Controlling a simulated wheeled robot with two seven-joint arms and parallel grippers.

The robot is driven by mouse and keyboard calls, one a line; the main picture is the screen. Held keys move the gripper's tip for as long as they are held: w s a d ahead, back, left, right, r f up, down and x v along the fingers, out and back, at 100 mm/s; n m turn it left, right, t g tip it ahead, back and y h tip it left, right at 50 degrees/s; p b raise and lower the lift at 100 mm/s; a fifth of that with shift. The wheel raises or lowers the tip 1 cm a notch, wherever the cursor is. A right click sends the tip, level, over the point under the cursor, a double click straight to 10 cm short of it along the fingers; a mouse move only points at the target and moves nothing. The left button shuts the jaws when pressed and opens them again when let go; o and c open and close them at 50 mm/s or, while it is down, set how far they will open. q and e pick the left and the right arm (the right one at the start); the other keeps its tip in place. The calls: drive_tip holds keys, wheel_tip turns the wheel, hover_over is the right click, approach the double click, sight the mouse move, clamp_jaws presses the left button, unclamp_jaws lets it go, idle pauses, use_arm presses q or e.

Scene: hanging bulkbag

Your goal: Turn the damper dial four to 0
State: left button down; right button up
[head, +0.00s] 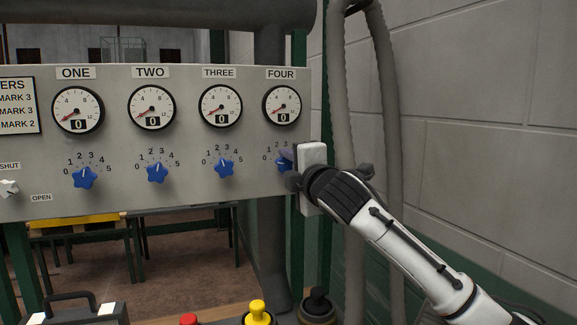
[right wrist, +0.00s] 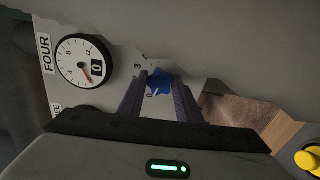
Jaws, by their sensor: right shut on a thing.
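The damper dial four is a blue star-shaped knob (head: 282,164) at the right end of the grey panel, partly hidden by my gripper in the head view. In the right wrist view the knob (right wrist: 160,82) sits between the two fingers. Its white mark points toward the low end of the scale, but I cannot read the exact number. My right gripper (head: 289,158) is shut on this knob, and its fingers flank it in the right wrist view. The gauge FOUR (head: 282,105) above has its small window showing 0.
Dials one (head: 84,177), two (head: 157,172) and three (head: 224,167) sit in a row to the left. A grey hose (head: 390,150) hangs at the right by the block wall. A yellow button (head: 257,311) and a red button (head: 188,320) are below the panel.

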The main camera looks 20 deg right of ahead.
drive_tip(key=shift+f, duration=0.1)
drive_tip(key=o, duration=1)
drive_tip(key=shift+o, duration=0.2)
drive_tip(key=shift+s, duration=0.15)
drive_tip(key=s+b, duration=0.2)
drive_tip(key=s, duration=0.8)
drive_tip(key=shift+d, duration=0.15)
drive_tip(key=shift+s, duration=0.1)
